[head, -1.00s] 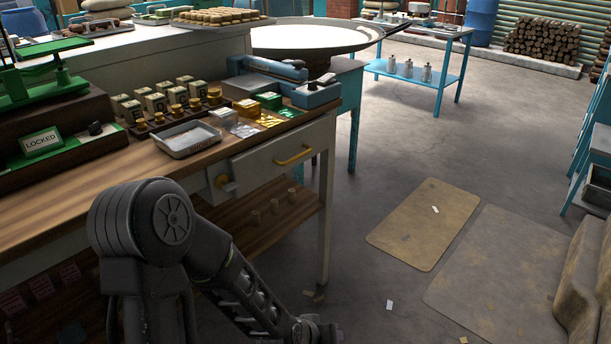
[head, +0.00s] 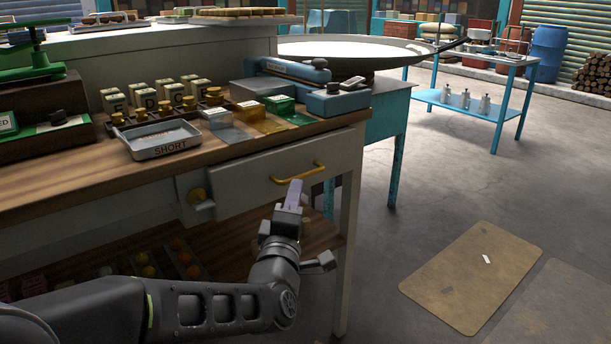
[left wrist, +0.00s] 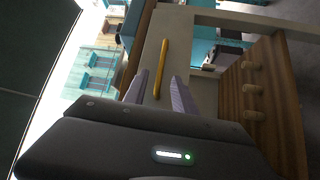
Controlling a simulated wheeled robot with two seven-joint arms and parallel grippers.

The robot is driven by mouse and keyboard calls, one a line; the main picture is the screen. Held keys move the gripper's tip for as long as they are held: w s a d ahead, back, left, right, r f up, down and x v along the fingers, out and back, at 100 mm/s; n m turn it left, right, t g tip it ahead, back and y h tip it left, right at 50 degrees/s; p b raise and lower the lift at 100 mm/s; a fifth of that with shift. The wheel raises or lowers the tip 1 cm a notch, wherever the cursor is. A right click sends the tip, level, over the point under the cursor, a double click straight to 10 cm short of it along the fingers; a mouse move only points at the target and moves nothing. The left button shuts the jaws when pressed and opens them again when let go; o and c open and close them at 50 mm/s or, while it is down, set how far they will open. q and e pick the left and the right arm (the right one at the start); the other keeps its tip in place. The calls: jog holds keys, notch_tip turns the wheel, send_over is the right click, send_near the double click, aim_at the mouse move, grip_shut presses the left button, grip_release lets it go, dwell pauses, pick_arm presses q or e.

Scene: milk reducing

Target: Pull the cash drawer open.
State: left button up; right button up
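The cash drawer (head: 248,194) is a grey front under the wooden counter, and it looks shut. Its yellow bar handle (head: 299,173) runs across the right part of the front. My left gripper (head: 293,193) is just in front of and below the handle. In the left wrist view its two fingers (left wrist: 158,92) are apart, with the handle (left wrist: 160,68) beyond and between them, apparently not gripped. My right gripper is not in view.
The counter top holds a metal tray (head: 162,140) marked SHORT, several lettered boxes and a blue device (head: 335,98). A lower shelf with small round items (head: 148,270) is below the drawer. A blue table leg (head: 396,170) stands behind.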

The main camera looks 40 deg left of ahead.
aim_at(301, 177)
pick_arm(q)
jog(key=shift+w, duration=0.1)
jog(key=shift+w+a+r+p, duration=0.2)
jog(key=shift+w+a+p, duration=0.1)
jog(key=shift+w+p, duration=0.45)
jog(key=shift+x, duration=3.05)
jog(key=shift+f, duration=0.2)
jog(key=shift+c, duration=0.5)
grip_shut()
